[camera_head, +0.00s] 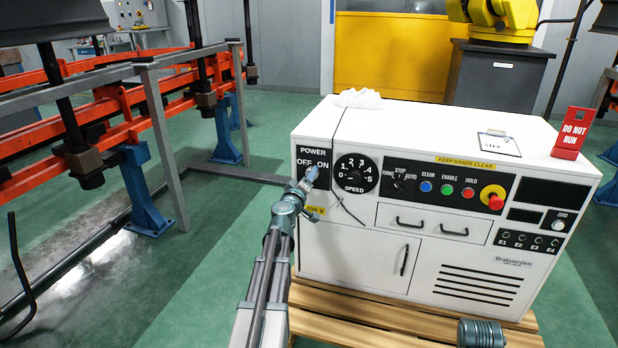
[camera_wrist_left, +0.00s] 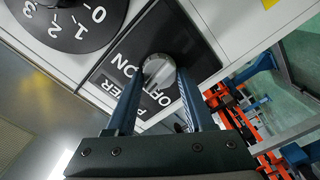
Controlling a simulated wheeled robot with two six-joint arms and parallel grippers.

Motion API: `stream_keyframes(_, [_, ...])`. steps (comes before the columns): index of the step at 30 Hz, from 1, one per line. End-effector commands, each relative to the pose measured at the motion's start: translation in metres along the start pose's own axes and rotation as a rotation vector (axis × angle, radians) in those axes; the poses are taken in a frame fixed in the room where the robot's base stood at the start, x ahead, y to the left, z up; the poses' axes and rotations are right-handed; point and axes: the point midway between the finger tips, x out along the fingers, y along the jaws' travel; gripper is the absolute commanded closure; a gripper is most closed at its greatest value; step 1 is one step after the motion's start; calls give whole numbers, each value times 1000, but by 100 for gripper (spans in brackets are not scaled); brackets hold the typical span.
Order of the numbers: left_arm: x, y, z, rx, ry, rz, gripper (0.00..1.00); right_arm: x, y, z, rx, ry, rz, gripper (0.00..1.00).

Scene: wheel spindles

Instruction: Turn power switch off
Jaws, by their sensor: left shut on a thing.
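The power switch is a round grey knob (camera_wrist_left: 158,70) on a black panel (camera_head: 313,158) marked POWER, OFF and ON, at the front left of a white control cabinet (camera_head: 350,255). My left gripper (camera_head: 310,177) reaches it from below in the head view and covers much of the knob there. In the left wrist view its two blue-grey fingers (camera_wrist_left: 157,88) stand on either side of the knob and are shut on it. I cannot tell clearly which label the knob points to.
Right of the switch are a SPEED dial (camera_head: 356,174), coloured push buttons (camera_head: 447,188) and a red emergency stop (camera_head: 494,198). A red DO NOT RUN sign (camera_head: 573,133) and a clipboard (camera_head: 499,144) are on the cabinet top. Orange rails (camera_head: 110,105) stand at left; green floor lies between.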

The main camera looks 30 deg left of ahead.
Motion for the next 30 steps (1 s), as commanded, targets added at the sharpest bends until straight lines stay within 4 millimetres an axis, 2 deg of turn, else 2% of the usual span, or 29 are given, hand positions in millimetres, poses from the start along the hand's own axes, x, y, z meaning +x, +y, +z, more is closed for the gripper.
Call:
stream_keyframes(15, [0, -2, 0, -447, 1, -1, 100, 2, 0, 0, 1, 0, 0, 100])
stream_keyframes(30, [0, -3, 0, -652, 2, -1, 100, 3, 0, 0, 1, 0, 0, 100])
